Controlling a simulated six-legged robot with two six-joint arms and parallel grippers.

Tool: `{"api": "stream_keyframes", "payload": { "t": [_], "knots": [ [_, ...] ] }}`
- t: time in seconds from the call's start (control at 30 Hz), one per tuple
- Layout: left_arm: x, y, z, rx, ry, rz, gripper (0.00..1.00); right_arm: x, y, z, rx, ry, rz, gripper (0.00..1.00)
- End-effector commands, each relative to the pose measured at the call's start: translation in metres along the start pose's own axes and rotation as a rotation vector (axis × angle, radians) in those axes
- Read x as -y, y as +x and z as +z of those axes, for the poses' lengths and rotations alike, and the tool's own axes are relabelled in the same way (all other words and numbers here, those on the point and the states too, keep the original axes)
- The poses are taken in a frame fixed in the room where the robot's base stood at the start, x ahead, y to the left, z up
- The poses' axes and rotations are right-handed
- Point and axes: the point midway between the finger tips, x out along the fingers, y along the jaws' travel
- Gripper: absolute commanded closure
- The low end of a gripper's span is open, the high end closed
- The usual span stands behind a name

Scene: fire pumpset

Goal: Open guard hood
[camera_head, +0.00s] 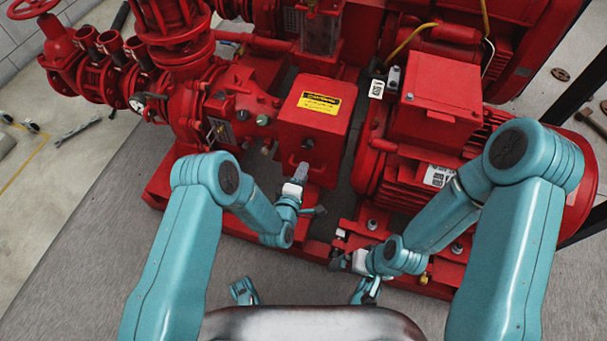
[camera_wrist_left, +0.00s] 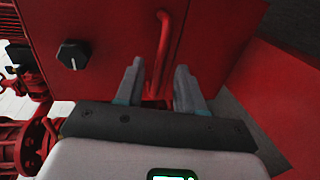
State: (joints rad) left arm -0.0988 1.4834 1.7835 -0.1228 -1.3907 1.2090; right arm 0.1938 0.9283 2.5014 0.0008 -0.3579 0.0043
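The guard hood (camera_head: 320,110) is a red box with a yellow caution label on top, between the pump and the motor. It looks closed. In the left wrist view its red front face (camera_wrist_left: 110,25) fills much of the picture, with a red bar handle (camera_wrist_left: 163,45) on it. My left gripper (camera_head: 300,170) is at the hood's front face. In the left wrist view its two fingers (camera_wrist_left: 158,82) are apart, with the handle's lower end between them; I cannot tell whether they touch it. My right gripper (camera_head: 342,262) is low over the red base frame; its fingers are too small to read.
A black knob (camera_wrist_left: 73,55) sits left of the handle. The red motor (camera_head: 435,110) stands right of the hood, and pump pipes and valves (camera_head: 110,65) stand left. The red base frame (camera_head: 430,270) runs below. Grey floor (camera_head: 90,220) is clear at left.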

Motion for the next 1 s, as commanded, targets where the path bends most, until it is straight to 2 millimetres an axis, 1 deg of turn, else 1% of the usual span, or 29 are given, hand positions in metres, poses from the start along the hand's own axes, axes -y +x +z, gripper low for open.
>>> {"api": "stream_keyframes", "payload": {
  "t": [0.03, 0.17, 0.43, 0.47, 0.5, 0.57, 0.83, 1.0],
  "knots": [
    [0.001, 0.006, 0.0, 0.0, 0.001, 0.003, 0.62, -0.002, 0.004, -0.001, -0.002, 0.002, 0.0, 0.0],
    [0.0, 0.014, 0.0, -0.001, 0.0, 0.001, 0.62, -0.003, 0.005, -0.001, -0.003, 0.003, 0.0, 0.0],
    [-0.001, 0.015, 0.0, -0.001, 0.0, -0.001, 0.62, -0.002, 0.004, -0.001, -0.003, 0.004, 0.0, 0.0],
    [-0.001, 0.015, 0.0, -0.001, 0.0, 0.0, 0.69, -0.002, 0.004, -0.001, -0.003, 0.003, 0.0, 0.0],
    [-0.001, 0.015, 0.0, -0.001, 0.0, 0.0, 0.82, -0.002, 0.004, -0.001, -0.003, 0.003, 0.0, 0.0],
    [-0.001, 0.015, 0.0, -0.001, 0.0, 0.0, 1.0, -0.002, 0.004, -0.001, -0.003, 0.003, 0.0, 0.0],
    [-0.002, 0.015, 0.001, 0.0, 0.0, -0.003, 1.0, -0.002, 0.003, -0.001, -0.002, 0.003, 0.0, 0.0],
    [-0.012, 0.012, 0.005, 0.001, 0.001, -0.027, 1.0, 0.002, -0.005, 0.001, 0.002, -0.001, 0.0, 0.0]
  ]
}}
